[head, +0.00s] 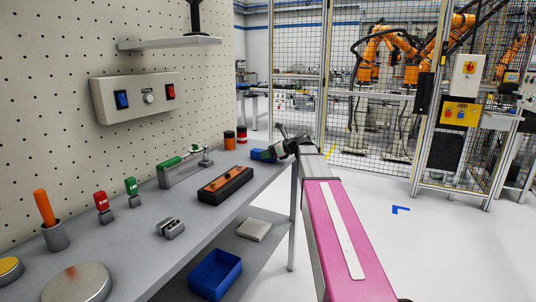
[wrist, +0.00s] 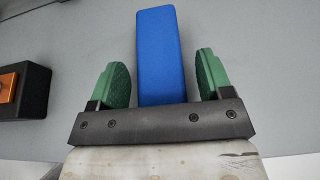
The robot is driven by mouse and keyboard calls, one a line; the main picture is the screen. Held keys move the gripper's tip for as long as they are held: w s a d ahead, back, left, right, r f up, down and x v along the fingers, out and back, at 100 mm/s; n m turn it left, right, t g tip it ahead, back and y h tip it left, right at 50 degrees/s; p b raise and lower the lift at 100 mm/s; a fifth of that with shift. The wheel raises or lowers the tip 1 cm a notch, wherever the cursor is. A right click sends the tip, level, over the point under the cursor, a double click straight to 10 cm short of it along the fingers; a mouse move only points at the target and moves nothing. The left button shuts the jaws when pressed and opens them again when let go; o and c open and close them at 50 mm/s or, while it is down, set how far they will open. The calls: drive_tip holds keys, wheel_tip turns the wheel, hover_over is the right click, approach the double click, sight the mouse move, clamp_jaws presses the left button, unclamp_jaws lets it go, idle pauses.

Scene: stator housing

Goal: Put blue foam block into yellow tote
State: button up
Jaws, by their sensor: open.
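The blue foam block (wrist: 158,45) lies on the grey workbench (wrist: 240,40). In the wrist view it extends between the two green fingers of my gripper (wrist: 161,78), with a gap on each side. My gripper is open. In the head view my gripper (head: 278,150) is low over the far end of the bench, with the blue block (head: 263,155) just to its left, partly hidden by it. I see no yellow tote in either view.
A black fixture with orange parts (head: 225,185) stands nearby on the bench. A blue bin (head: 216,273) sits on the lower shelf. The floor at right is clear.

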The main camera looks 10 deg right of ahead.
drive_tip(key=v, duration=1)
drive_tip(key=shift+s+d, duration=0.15)
drive_tip(key=shift+o, duration=0.4)
drive_tip(key=shift+s+d+r, duration=0.2)
drive_tip(key=shift+d+r, duration=0.05)
drive_tip(key=shift+r, duration=0.05)
drive_tip(key=w+a+g+h, duration=0.1)
drive_tip(key=w+a+r+g+h, duration=0.1)
drive_tip(key=w+a+g, duration=0.1)
drive_tip(key=shift+w+a+n+h, duration=0.1)
drive_tip(key=shift+a+n+h, duration=0.2)
drive_tip(key=shift+h, duration=0.1)
drive_tip(key=w+a+r+g+h, duration=0.1)
drive_tip(key=a+r+g+h, duration=0.1)
drive_tip(key=h, duration=0.1)
drive_tip(key=shift+w+r+h, duration=0.15)
drive_tip(key=shift+w+h, duration=0.15)
drive_tip(key=shift+w, duration=0.1)
drive_tip(key=shift+w+a+r+h, duration=0.1)
drive_tip(key=shift+a+r+h, duration=0.1)
drive_tip(key=shift+r+h, duration=0.2)
drive_tip(key=x, duration=0.5)
drive_tip(key=shift+a+f, duration=0.15)
drive_tip(key=shift+f, duration=0.1)
drive_tip(key=shift+a+x, duration=0.15)
drive_tip(key=shift+x, duration=1.2)
drive_tip(key=shift+a+x, duration=0.2)
drive_tip(key=shift+x, duration=1.1)
drive_tip(key=shift+r, duration=0.1)
drive_tip(key=c, duration=1.1)
